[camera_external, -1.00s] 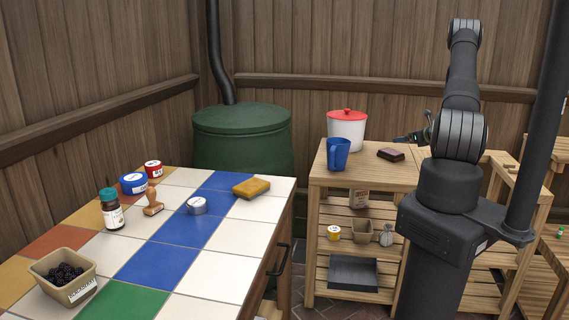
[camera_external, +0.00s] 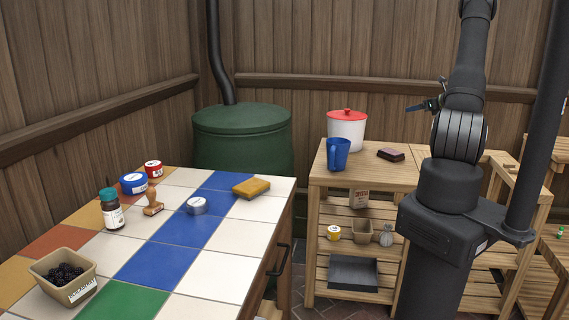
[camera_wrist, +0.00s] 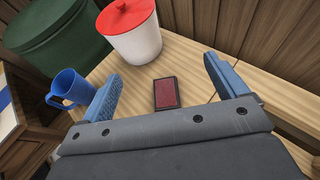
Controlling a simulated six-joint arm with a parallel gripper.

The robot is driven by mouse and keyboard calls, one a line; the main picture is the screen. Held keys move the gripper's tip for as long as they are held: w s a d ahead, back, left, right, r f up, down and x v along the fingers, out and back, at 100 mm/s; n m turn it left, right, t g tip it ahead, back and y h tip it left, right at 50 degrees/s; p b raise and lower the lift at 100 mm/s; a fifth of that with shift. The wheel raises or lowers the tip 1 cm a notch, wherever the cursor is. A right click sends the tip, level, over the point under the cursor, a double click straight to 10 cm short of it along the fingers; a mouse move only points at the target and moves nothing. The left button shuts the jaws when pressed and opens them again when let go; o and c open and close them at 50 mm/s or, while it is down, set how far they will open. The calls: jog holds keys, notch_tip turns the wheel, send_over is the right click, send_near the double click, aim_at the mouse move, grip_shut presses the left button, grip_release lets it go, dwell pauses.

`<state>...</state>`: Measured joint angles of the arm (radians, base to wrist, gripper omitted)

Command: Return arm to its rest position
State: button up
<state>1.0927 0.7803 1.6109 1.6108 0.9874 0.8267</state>
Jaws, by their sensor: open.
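My gripper (camera_external: 424,106) is raised above the wooden bench, partly hidden behind my arm in the external view. In the wrist view, its two blue fingers (camera_wrist: 162,88) are wide apart with nothing held between them. A dark red block (camera_wrist: 167,93) lies on the bench top, seen between and beyond the fingers. The block also shows in the external view (camera_external: 390,154), below my gripper.
A blue jug (camera_external: 337,154) and a white bucket with a red lid (camera_external: 346,130) stand on the bench (camera_external: 372,178). A dark green barrel (camera_external: 242,142) is behind. The tiled table (camera_external: 190,262) at left holds several small items.

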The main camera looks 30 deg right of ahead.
jog(key=w+a+n+g+y, duration=0.1)
jog(key=w+a+n+y, duration=0.3)
jog(key=w+a, duration=1)
jog(key=shift+a+n+y, duration=0.4)
jog(key=shift+a+y, duration=0.3)
jog(key=shift+a, duration=0.1)
jog(key=shift+o, duration=1)
